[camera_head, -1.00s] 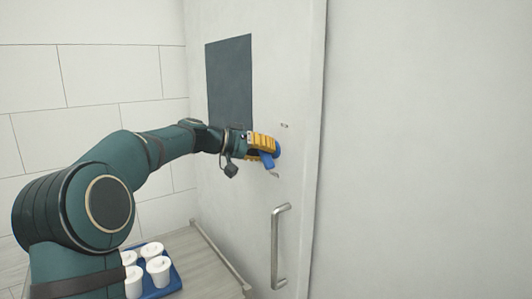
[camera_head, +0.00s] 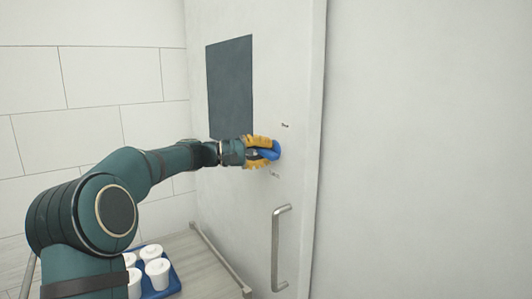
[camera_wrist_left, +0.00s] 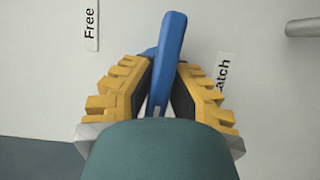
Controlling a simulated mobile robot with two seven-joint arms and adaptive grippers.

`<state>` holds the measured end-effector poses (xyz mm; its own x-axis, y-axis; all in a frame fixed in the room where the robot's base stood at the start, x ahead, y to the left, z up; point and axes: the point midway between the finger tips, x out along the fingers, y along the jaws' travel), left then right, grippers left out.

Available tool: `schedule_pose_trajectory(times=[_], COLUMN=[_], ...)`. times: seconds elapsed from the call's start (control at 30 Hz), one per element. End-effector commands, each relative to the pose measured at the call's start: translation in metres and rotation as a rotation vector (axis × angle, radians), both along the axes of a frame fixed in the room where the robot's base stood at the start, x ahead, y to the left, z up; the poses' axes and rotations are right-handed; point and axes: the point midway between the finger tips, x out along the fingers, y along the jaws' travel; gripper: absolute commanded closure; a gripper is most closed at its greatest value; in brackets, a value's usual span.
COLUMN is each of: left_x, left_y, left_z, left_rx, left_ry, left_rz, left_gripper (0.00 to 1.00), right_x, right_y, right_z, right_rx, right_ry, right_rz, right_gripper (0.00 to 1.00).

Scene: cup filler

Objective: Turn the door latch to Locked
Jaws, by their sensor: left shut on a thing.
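The blue door latch (camera_head: 275,149) is on the white door (camera_head: 235,200), above the metal pull handle. My left gripper (camera_head: 262,153) has its yellow fingers closed around the latch lever. In the left wrist view the blue lever (camera_wrist_left: 171,40) runs up between both finger pads of the gripper (camera_wrist_left: 163,85). A label reading "Free" (camera_wrist_left: 91,22) is to the left there. A second label (camera_wrist_left: 223,80) at the right is partly covered by a finger; only "atch" shows. My right gripper is not in view.
The metal pull handle (camera_head: 279,248) is below the latch, and its end shows in the left wrist view (camera_wrist_left: 305,27). A dark panel (camera_head: 230,87) is on the door. A blue tray (camera_head: 173,284) with white cups (camera_head: 158,272) stands at the lower left, partly behind my arm.

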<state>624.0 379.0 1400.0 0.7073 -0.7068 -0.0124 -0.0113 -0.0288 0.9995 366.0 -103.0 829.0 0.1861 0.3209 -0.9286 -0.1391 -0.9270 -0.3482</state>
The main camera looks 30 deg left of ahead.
Motion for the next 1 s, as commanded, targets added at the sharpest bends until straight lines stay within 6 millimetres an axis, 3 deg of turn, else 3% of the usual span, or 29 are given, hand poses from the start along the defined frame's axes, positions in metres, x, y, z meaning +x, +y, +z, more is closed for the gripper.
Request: schedule_pose_trajectory(times=[0.63, 0.67, 0.73, 1.0], left_x=[0.0001, 0.0001, 0.0001, 0.0000], left_y=[-0.0008, -0.0008, -0.0007, -0.0002], left_z=[0.0018, 0.0018, 0.0017, 0.0008], left_rx=[-0.045, -0.045, -0.045, -0.043], left_ry=[0.014, 0.015, 0.015, 0.016], left_rz=[-0.001, 0.000, 0.000, 0.000], left_gripper=[1.00, 0.77, 0.54, 0.54], right_x=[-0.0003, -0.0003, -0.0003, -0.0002], right_y=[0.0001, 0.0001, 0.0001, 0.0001], right_z=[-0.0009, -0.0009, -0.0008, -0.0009], right_rx=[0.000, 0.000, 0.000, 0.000], right_ry=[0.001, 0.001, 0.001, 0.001], right_rz=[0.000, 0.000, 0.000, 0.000], right_gripper=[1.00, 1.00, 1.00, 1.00])
